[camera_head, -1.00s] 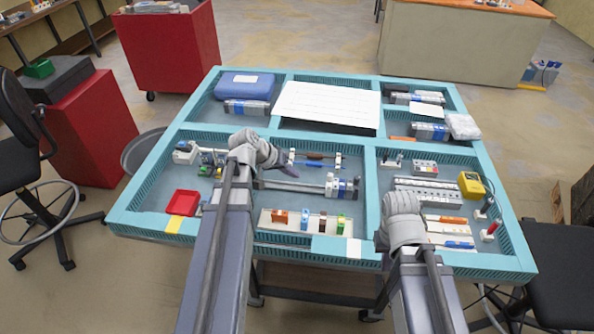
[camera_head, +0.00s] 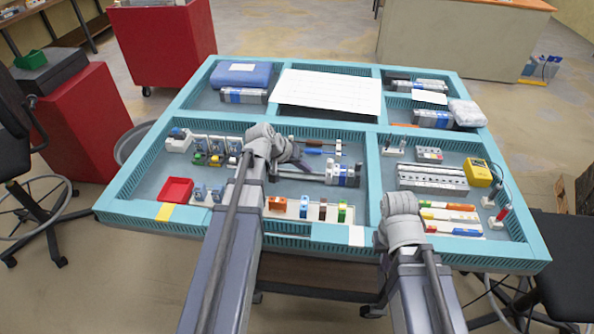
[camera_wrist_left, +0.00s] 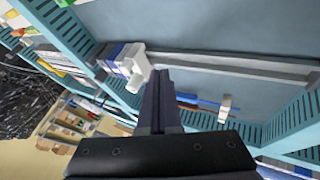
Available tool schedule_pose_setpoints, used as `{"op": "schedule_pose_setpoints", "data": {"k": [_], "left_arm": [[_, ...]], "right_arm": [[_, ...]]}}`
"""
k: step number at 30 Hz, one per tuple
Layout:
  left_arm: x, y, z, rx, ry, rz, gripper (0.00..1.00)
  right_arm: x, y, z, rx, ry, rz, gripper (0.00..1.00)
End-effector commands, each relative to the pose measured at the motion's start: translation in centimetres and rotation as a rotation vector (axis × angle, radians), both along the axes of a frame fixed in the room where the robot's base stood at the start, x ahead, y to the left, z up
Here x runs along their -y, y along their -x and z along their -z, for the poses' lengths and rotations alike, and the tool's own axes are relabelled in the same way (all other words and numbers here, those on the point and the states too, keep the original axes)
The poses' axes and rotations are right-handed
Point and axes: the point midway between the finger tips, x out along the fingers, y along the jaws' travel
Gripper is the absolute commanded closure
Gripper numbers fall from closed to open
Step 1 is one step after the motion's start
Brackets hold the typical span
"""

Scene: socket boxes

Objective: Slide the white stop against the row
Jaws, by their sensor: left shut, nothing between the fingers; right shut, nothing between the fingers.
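The row of grey, white and blue modules (camera_head: 346,174) sits at the right end of a rail (camera_head: 302,176) in the middle compartment. The white stop (camera_head: 330,172) is at the row's left side. In the left wrist view the stop (camera_wrist_left: 137,66) stands beside the row (camera_wrist_left: 117,56), on the long grey rail (camera_wrist_left: 230,66). My left gripper (camera_wrist_left: 161,75) is shut and empty, its fingertips right beside the stop; I cannot tell whether they touch it.
A strip with coloured blocks (camera_head: 304,211) lies in front of the rail. A red tray (camera_head: 175,189) and small parts are at left. A yellow meter (camera_head: 479,172) is at right. Teal walls (camera_head: 372,190) separate the compartments.

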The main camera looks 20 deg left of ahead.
Motion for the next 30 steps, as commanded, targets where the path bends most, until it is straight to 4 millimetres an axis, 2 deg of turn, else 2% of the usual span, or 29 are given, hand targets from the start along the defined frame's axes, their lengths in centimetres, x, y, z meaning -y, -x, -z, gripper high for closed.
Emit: {"op": "schedule_pose_setpoints", "data": {"k": [1,2,3,10,25,30], "left_arm": [[0.3,-0.5,1.2,0.000,0.000,0.001,1.00],[0.5,-0.7,1.5,0.001,-0.001,0.002,1.00],[1.3,-0.7,0.8,0.001,-0.001,0.004,1.00],[3.7,-1.2,0.7,0.001,-0.001,0.002,1.00],[4.3,-1.4,0.7,0.000,0.000,0.001,1.00],[5.4,-1.6,0.7,-0.001,0.000,0.001,1.00]], "right_arm": [[0.0,0.0,1.2,0.000,0.000,0.000,1.00],[0.0,0.0,1.5,0.000,0.000,0.000,1.00],[0.0,0.0,0.8,0.000,0.000,0.000,1.00],[0.0,0.0,0.7,0.000,0.000,0.000,1.00],[0.0,0.0,0.7,0.000,0.000,0.000,1.00],[0.0,0.0,0.7,0.000,0.000,0.000,1.00]]}}
